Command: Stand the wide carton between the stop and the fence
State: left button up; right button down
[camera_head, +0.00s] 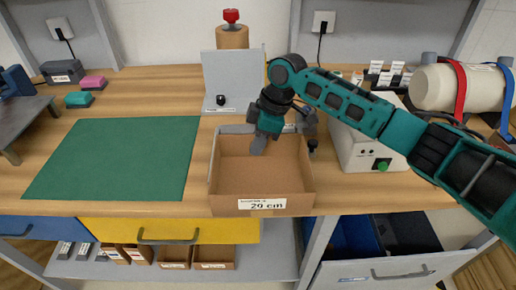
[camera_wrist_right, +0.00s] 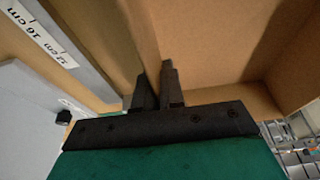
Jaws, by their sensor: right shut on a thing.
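The wide carton (camera_head: 262,204) is an open brown box with a white label that seems to read 20 cm. It sits opening up at the table's front edge. My right gripper (camera_head: 259,144) is shut on its back wall; the wrist view shows the carton wall (camera_wrist_right: 147,35) between the fingers (camera_wrist_right: 157,88). A grey upright plate (camera_head: 233,75) with a black knob (camera_head: 220,100) stands behind. A low grey bar (camera_head: 233,129) runs behind the carton; its scale (camera_wrist_right: 47,38) shows in the wrist view. I cannot tell which is stop or fence. My left gripper is out of view.
A green mat (camera_head: 115,158) lies clear to the left. A grey-white box with a green button (camera_head: 372,153) stands close on the right. A red-topped brown post (camera_head: 232,37) stands behind the plate. An open drawer (camera_head: 385,270) juts out below.

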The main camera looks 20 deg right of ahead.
jog(key=shift+w+d+b, duration=0.2)
jog(key=shift+w, duration=0.5)
jog(key=shift+w+d+b, duration=0.15)
jog(key=shift+w+b, duration=0.05)
jog(key=shift+w, duration=0.45)
jog(key=shift+w+d+b, duration=0.2)
jog(key=shift+w+b, duration=0.2)
jog(key=shift+w, duration=0.35)
jog(key=shift+w+d+b, duration=0.25)
jog(key=shift+w+b, duration=0.2)
jog(key=shift+w, duration=0.35)
jog(key=shift+w+d+b, duration=0.2)
jog(key=shift+w+b, duration=0.2)
jog(key=shift+w, duration=0.35)
jog(key=shift+p, duration=0.55)
jog(key=shift+f, duration=0.4)
jog(key=c, duration=1.2)
grip_release()
jog(key=shift+o, duration=0.2)
jog(key=v, duration=1.3)
